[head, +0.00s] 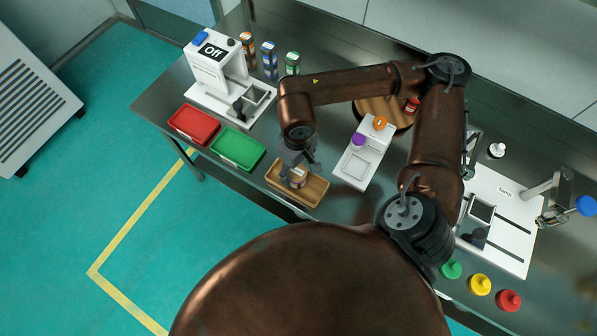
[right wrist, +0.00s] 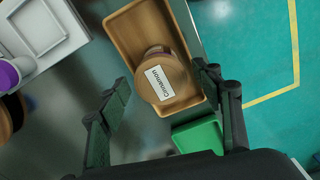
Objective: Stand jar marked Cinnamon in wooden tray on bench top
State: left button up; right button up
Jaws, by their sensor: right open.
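The jar marked Cinnamon (right wrist: 164,78) stands in the wooden tray (right wrist: 126,30), its labelled lid facing up in the right wrist view. In the head view the jar (head: 297,177) shows partly under my right gripper (head: 298,165), inside the tray (head: 313,198) on the bench top. My right gripper (right wrist: 160,95) is open, with its fingers apart on either side of the jar's lid in the wrist view. I cannot tell from this view how far above the jar the fingers are. My left gripper is not in view.
A green tray (head: 238,148) and a red tray (head: 194,124) lie left of the wooden tray. A white scale-like device (head: 363,152) stands to the right. A white machine marked Off (head: 217,66) and several bottles stand behind. The bench's front edge is close to the wooden tray.

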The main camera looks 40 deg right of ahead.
notch_tip(320, 180, up, 9)
jog(key=shift+r+p, duration=0.1)
jog(key=shift+p, duration=0.45)
